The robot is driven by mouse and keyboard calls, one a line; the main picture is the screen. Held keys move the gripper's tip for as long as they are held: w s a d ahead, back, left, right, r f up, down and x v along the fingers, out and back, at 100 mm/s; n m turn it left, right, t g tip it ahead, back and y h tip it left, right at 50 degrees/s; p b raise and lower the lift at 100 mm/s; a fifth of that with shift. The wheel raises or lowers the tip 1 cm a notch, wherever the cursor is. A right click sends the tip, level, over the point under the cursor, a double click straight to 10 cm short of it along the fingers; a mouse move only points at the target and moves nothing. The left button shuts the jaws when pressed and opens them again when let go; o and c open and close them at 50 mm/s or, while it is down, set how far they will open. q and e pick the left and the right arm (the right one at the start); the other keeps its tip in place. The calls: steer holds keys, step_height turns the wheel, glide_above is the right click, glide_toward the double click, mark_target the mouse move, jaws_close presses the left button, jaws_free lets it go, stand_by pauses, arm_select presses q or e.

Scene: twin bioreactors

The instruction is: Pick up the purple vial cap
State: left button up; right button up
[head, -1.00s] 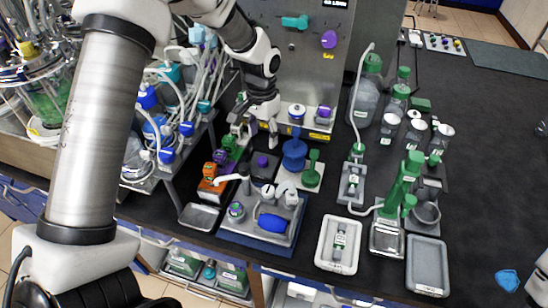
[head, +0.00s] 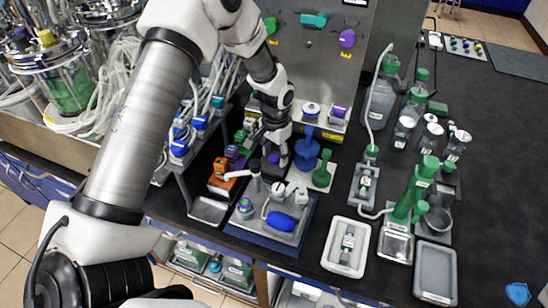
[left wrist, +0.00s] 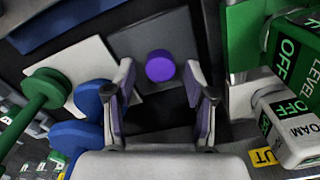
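The purple vial cap (left wrist: 160,66) shows in the left wrist view as a round purple top over a grey square base (left wrist: 150,42). In the head view the cap (head: 274,158) is a small purple spot partly hidden by my left gripper. My left gripper (head: 268,152) points down just over it. In the left wrist view its two fingers are apart, with the cap seen between and just beyond the fingertips (left wrist: 160,76). The gripper holds nothing, and I cannot tell how much height separates it from the cap. My right gripper is not in view.
A blue stand (head: 307,148) and a green dumbbell-shaped piece (head: 323,168) stand close right of the gripper. Orange and green blocks (head: 221,171) stand to its left. A steel panel (head: 325,60) rises behind. A blue tray with fittings (head: 240,233) lies in front.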

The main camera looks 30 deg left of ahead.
arm_select(q)
steer(key=c, duration=0.5)
